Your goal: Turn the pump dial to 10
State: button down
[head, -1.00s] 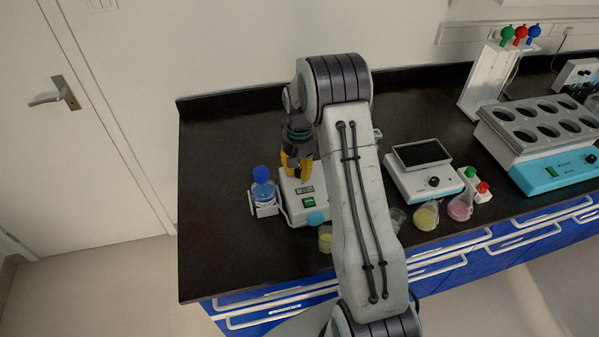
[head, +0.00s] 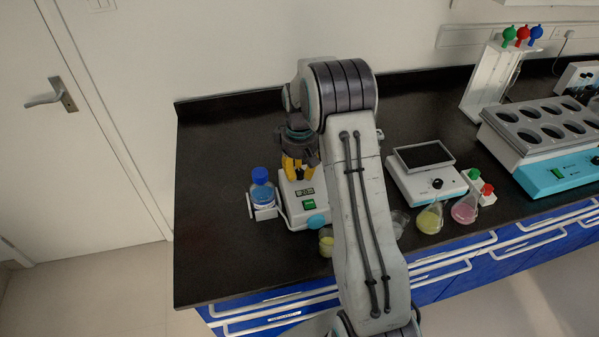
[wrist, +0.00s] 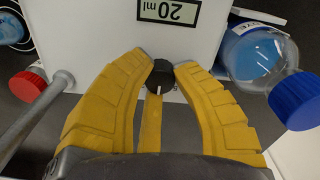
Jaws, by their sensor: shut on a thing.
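The white pump (head: 296,212) stands near the front left of the black bench, with a green switch and a small display. In the wrist view the pump's white face (wrist: 95,30) shows upside down, and its display (wrist: 168,12) reads 20 ml. The black pump dial (wrist: 160,74) has a white mark pointing toward my gripper's palm.
A blue-capped bottle (head: 262,192) stands in a holder close left of the pump. Right of my arm are a balance (head: 428,180), flasks and a teal-and-grey block heater (head: 545,150). The bench's left part is clear.

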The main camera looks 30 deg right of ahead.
aim_at(300, 172)
jog(key=shift+s+f, duration=0.1)
jog(key=shift+f, duration=0.05)
jog(key=c, duration=0.9)
grip_release()
jog(key=shift+c, duration=0.2)
notch_tip(300, 172, up, 12)
dwell(0.5)
